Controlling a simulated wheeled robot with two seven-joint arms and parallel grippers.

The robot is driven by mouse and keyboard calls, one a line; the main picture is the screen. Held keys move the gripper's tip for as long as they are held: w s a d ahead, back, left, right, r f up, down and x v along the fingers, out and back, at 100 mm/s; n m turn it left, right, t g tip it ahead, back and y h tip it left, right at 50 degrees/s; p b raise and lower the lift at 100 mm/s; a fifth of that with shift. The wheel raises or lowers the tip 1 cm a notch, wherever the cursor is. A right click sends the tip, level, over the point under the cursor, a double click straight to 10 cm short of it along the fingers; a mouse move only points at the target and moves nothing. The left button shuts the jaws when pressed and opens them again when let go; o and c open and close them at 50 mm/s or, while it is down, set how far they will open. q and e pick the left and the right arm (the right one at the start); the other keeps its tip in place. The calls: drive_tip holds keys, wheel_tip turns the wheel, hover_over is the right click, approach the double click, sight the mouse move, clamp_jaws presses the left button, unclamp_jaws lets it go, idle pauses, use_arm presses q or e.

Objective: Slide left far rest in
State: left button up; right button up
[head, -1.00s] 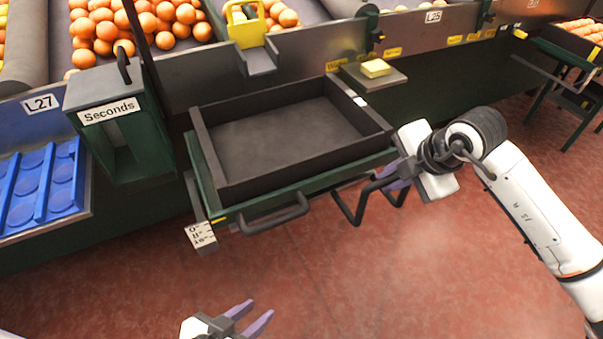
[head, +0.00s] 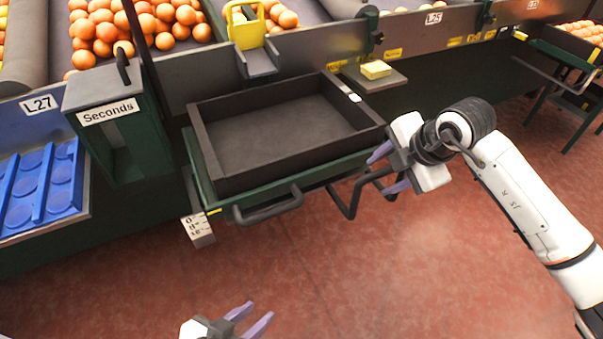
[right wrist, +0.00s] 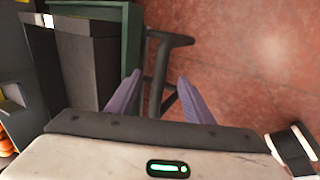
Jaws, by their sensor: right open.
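A green rest (head: 205,178) with a dark, empty crate (head: 200,150) on it stands out from the machine. A dark bar handle (head: 268,208) is on its front, and a second bent dark bar (head: 345,212) stands at its right. My right gripper (head: 378,175) is open at this second bar. In the right wrist view the dark bar (right wrist: 163,60) passes between my purple fingers (right wrist: 153,82); I cannot tell whether they touch it. My left gripper (head: 260,309) is open and empty, low in front of the rest.
A small shelf (head: 390,84) with a yellow block (head: 376,69) is behind right. Oranges (head: 150,30) lie above. Red floor (head: 400,270) in front is clear.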

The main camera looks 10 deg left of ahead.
drive_tip(key=shift+r+p, duration=0.5)
drive_tip(key=shift+r, duration=0.2)
wheel_tip(320, 180, up, 6)
drive_tip(key=p, duration=0.4)
drive_tip(key=shift+f, duration=0.2)
drive_tip(key=shift+f, duration=0.1)
